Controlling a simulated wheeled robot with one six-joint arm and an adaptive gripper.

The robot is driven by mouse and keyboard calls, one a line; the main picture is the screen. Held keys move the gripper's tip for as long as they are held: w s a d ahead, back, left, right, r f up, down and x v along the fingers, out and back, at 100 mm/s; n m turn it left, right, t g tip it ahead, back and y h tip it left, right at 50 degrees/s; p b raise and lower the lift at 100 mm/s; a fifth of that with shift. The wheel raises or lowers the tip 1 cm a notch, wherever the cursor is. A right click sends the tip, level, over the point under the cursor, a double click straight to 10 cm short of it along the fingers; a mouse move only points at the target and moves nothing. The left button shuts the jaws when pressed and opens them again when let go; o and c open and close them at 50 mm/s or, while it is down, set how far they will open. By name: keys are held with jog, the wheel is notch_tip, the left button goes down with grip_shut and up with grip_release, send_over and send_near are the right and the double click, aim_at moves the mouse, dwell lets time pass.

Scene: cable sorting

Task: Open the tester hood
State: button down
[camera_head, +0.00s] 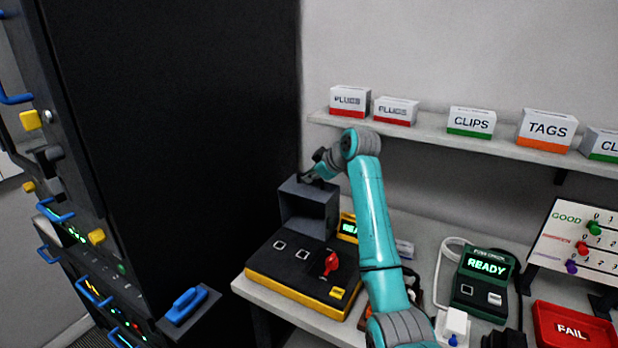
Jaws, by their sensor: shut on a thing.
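The tester (300,283) is a black panel with a yellow base on the bench, with two white-rimmed sockets, a red lever (331,263) and a partly hidden green display. Its grey hood (289,206) stands tilted up at the back left of the tester, its hollow inside facing forward, clear of the sockets. My gripper (312,179) is at the hood's top edge, shut on it. The fingertips are small and dark, and the exact grip is hard to make out. My teal arm covers the tester's right side.
A tall black cabinet (190,120) stands close on the left. A shelf (430,135) with several labelled boxes runs above the bench. A green tester (482,285) reading READY and a red FAIL tray (574,328) are at the right, with cables beside my arm.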

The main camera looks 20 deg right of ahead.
jog(key=shift+d, duration=0.1)
dwell(0.3)
jog(key=c, duration=1.2)
grip_release()
jog(key=shift+w, duration=0.1)
jog(key=v, duration=1.2)
